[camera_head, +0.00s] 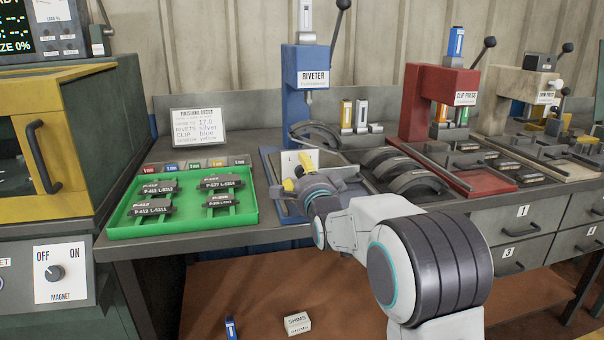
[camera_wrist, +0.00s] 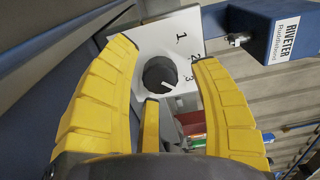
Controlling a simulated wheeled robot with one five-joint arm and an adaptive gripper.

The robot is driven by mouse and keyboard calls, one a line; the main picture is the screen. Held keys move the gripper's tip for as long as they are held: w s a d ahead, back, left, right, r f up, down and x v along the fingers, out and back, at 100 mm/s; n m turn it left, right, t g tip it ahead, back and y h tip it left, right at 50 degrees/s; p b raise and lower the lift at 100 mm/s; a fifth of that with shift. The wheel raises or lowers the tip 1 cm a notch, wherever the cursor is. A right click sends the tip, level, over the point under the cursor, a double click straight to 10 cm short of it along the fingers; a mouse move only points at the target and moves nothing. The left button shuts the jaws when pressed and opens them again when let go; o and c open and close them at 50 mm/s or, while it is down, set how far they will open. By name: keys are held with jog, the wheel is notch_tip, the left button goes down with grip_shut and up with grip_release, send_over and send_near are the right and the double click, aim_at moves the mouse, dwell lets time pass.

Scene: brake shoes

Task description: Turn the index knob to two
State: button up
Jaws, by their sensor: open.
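The index knob (camera_wrist: 158,72) is a round black knob with a white pointer line, on a white plate (camera_wrist: 158,35) marked 1, 2 and 3. In the wrist view its pointer slants to the lower right, nearest the 3. My gripper (camera_wrist: 168,55) is open, its yellow fingers spread to the left and right of the knob, with a third yellow part below it. I cannot tell whether any finger touches the knob.
The blue riveter (camera_head: 306,70) rises behind the plate. A green tray (camera_head: 123,231) of labelled parts lies left of my gripper. Dark curved shoes (camera_head: 415,180) lie close on the right, before the red clip press (camera_head: 420,100). A finishing order card (camera_head: 198,127) stands behind the tray.

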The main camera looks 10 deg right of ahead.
jog(key=shift+w, duration=0.55)
grip_shut()
dwell(0.4)
jog(key=shift+n+b, duration=0.4)
jog(key=shift+b, duration=0.1)
jog(key=n+b, duration=0.2)
jog(key=shift+f+n, duration=0.1)
jog(key=shift+n, duration=0.3)
jog(key=shift+r+n+b, duration=0.2)
jog(key=shift+n+b, duration=1.4)
jog(key=shift+n, duration=1)
